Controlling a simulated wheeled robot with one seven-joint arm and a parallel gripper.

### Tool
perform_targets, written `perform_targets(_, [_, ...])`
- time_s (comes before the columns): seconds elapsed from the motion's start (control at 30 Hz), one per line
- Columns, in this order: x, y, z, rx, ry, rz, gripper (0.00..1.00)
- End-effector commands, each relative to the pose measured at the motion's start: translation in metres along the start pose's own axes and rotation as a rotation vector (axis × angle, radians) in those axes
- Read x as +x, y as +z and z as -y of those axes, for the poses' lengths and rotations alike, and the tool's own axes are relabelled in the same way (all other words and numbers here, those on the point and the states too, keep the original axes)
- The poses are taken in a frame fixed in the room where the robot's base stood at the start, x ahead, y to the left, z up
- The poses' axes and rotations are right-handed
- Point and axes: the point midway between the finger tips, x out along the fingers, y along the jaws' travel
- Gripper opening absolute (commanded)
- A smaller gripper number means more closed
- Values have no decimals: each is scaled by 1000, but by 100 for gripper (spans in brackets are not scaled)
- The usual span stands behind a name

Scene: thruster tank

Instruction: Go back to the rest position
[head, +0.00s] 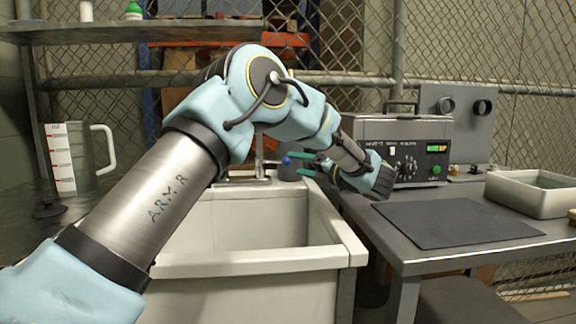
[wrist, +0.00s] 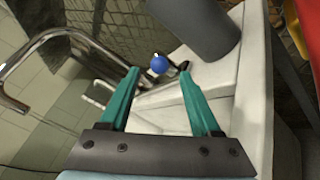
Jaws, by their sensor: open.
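My arm reaches from the lower left over the sink, and my gripper (head: 296,163) is at the sink's back right. Its teal fingers are open in the wrist view (wrist: 160,72), with nothing held between them. A blue ball-shaped knob (wrist: 159,64) shows just beyond the fingertips, near a dark grey cylinder (wrist: 200,28). The knob also shows beside the fingers in the head view (head: 286,160). I cannot tell whether the fingers touch it.
The white sink (head: 250,264) lies below my arm. On the right bench are a control box (head: 405,140), a dark mat (head: 450,222) and a white tray (head: 530,200). A measuring jug (head: 88,155) stands left. A metal tap (wrist: 20,62) is close by in the wrist view.

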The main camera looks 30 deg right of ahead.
Motion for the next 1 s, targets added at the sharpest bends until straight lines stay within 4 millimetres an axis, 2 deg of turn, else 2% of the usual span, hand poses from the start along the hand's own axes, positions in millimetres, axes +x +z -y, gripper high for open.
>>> perform_targets(0.1, [-15,0,1,0,-1,1,64])
perform_targets(0.2, [-20,0,0,0,-1,0,64])
perform_targets(0.77, [-22,0,0,0,0,0,64])
perform_targets(0.87, [-22,5,-7,0,0,0,64])
perform_targets(1.0, [-22,23,-34,-1,0,0,64])
